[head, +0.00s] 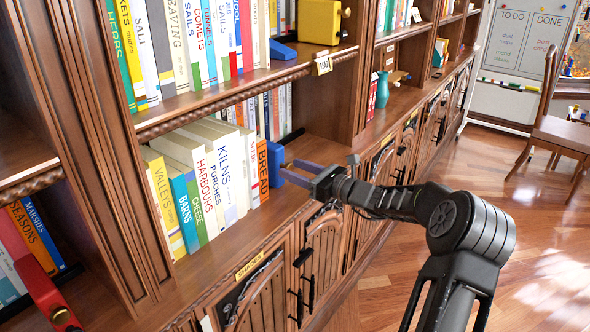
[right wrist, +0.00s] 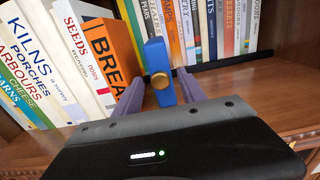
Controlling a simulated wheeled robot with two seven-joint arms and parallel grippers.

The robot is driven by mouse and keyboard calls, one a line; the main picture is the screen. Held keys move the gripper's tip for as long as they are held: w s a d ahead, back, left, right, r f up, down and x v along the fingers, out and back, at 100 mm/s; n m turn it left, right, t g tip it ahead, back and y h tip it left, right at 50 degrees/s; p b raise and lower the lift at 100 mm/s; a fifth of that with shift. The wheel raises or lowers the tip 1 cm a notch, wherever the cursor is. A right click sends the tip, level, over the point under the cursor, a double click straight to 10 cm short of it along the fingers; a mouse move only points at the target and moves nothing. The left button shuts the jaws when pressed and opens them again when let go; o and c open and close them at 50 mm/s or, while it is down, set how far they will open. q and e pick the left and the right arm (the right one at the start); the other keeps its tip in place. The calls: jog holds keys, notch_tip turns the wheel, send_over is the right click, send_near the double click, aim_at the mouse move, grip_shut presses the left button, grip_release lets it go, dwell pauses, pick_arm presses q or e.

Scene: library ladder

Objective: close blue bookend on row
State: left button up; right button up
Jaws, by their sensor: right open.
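The blue bookend (head: 275,158) stands upright on the lower shelf at the right end of a row of books (head: 222,165). The orange BREAD book (head: 263,172) is the row's last book, just left of the bookend. In the right wrist view the bookend (right wrist: 155,60) shows a brass knob (right wrist: 160,81), with a narrow gap to the orange book (right wrist: 108,50). My right gripper (head: 292,172) is open, its two purple-grey fingers (right wrist: 158,95) on either side of the bookend. Whether they touch it I cannot tell. My left gripper is not in view.
More books (right wrist: 215,30) stand behind the bookend. A shelf divider (head: 335,95) rises right of it, with bare shelf between. Another blue bookend (head: 283,50) and a yellow box (head: 320,22) are on the shelf above. A red bookend (head: 45,292) is at lower left.

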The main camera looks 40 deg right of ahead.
jog(key=shift+w, duration=0.2)
jog(key=shift+c, duration=0.2)
grip_shut()
dwell(1.1)
